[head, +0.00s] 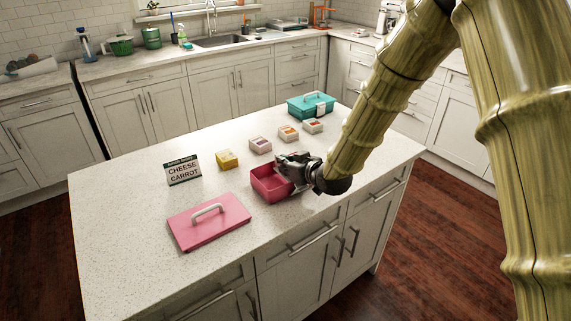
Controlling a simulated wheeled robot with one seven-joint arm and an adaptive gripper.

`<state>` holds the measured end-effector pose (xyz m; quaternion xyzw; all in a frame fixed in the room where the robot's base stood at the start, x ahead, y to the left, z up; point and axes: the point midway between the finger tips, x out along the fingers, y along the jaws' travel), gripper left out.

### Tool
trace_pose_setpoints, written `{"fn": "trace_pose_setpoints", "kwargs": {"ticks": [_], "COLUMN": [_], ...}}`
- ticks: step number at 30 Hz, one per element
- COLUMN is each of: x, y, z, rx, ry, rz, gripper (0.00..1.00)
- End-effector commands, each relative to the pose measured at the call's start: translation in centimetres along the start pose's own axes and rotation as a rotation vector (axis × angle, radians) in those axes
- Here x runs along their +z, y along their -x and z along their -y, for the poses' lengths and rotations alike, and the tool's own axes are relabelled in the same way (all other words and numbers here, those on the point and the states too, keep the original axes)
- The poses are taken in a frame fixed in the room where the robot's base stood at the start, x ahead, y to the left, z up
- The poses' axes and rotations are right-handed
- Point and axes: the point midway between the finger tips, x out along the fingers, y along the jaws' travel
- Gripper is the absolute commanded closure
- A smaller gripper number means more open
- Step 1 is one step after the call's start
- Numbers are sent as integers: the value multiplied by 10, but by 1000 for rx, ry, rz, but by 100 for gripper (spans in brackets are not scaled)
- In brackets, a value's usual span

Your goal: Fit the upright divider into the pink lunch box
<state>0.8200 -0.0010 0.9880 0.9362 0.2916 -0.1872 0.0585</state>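The open pink lunch box (264,191) sits on the island counter, right of its pink lid. My gripper (290,170) is low over the right side of the box and hides part of its inside. I cannot make out the upright divider; it may be hidden by the gripper. Whether the fingers are open or shut on something is too small to tell. The pink lid (183,235) with a grey handle lies flat on the counter at the front left.
A "CHEESE CARROT" sign (183,171) stands left of a yellow container (227,161). Small white containers (260,146) (288,134) (312,127) run back to a closed teal lunch box (304,112). The counter (120,235) is clear at the left.

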Motion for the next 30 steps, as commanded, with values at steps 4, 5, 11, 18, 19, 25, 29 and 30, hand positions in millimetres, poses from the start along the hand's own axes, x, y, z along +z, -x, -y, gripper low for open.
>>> {"fn": "trace_pose_setpoints", "kwargs": {"ticks": [4,5,11,18,19,25,29,30], "x": [3,4,7,12,12,15,18,17], "y": [-1,-2,-3,-5,-5,-6,-7,-7], "z": [0,0,0,0,0,0,0,0], "rx": [0,0,0,0,0,0,0,0], "ry": [0,0,0,-1,0,-1,0,0], "rz": [0,0,0,0,0,0,0,0], "gripper": [100,100,100,100,100,100,100,90]}}
